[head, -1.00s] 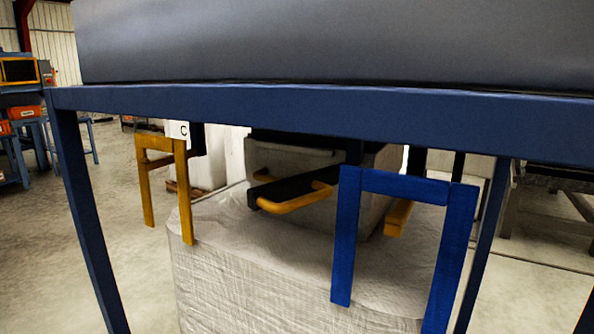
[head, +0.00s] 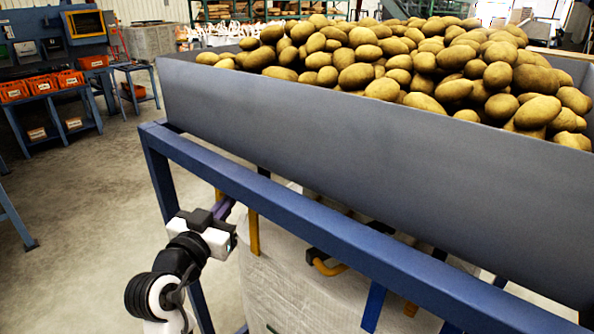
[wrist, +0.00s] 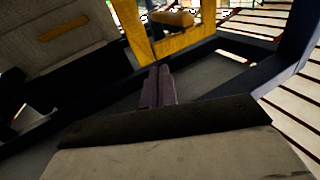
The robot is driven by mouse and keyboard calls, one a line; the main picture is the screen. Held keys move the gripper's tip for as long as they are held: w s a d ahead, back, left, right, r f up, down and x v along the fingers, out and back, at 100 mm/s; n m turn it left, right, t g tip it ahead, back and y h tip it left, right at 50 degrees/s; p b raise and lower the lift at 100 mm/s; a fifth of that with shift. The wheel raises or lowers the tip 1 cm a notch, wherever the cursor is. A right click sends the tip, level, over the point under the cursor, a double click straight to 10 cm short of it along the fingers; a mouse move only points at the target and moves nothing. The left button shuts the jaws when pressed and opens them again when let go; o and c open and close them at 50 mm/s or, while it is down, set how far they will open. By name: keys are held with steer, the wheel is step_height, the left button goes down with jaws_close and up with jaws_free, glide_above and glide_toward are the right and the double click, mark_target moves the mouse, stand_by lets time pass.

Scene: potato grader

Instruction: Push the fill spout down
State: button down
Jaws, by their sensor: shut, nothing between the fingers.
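My gripper (head: 224,207) is at the left end of the blue frame, below the hopper's edge, in the head view. Its fingers (wrist: 158,86) are shut and empty in the wrist view, pointing toward a yellow upright part (wrist: 165,40). Under the frame, a yellow bar handle (head: 327,268) on a dark part shows in the head view, above the white bulk bag (head: 275,292). This may be the fill spout, but most of it is hidden behind the blue rail. I see no contact between the fingers and the handle.
A grey hopper (head: 330,155) heaped with potatoes (head: 420,70) sits above the blue frame rail (head: 300,225). A yellow post (head: 253,233) and a blue post (head: 373,308) hang below it. Orange bins (head: 42,84) stand on a bench at left.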

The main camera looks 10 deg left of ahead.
steer(key=w+d+m+g+h+p, duration=0.1)
steer(key=d+m+g+h+p, duration=0.4)
steer(key=d, duration=0.4)
steer(key=w+d+f+p, duration=0.1)
steer(key=w+d+f, duration=0.1)
steer(key=w, duration=0.2)
steer(key=w+d+f+n+t+h+p, duration=0.1)
steer(key=w+d+f, duration=0.2)
steer(key=w, duration=0.2)
steer(key=shift+d+f, duration=0.2)
steer(key=shift+d, duration=0.1)
steer(key=shift+w, duration=0.1)
step_height(320, 180, down, 8)
steer(key=b, duration=0.7)
steer(key=shift+r+b, duration=0.2)
steer(key=shift+b, duration=0.2)
steer(key=shift+f, duration=0.1)
